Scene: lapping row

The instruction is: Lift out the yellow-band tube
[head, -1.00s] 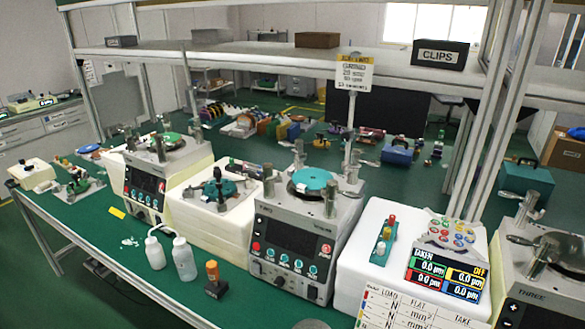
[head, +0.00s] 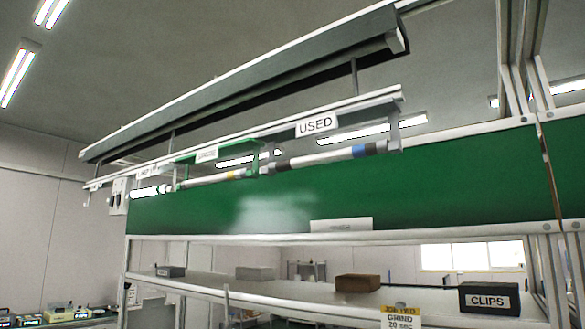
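Tubes hang in a row under a long rail (head: 250,135) in the upper part of the head view. The yellow-band tube (head: 208,180) is a pale tube with a yellow band near its right end, in the middle of the row. It lies beneath a green bracket-like piece with a small white label that I cannot read. To its right is a tube with a blue band (head: 325,156), below a USED label (head: 317,124). To its left is a bright white tube with green near its end (head: 150,190). Neither of my grippers is in view.
A long dark fixture (head: 250,80) runs above the rail. Behind is a green panel (head: 440,180). Uprights (head: 545,170) stand at the right.

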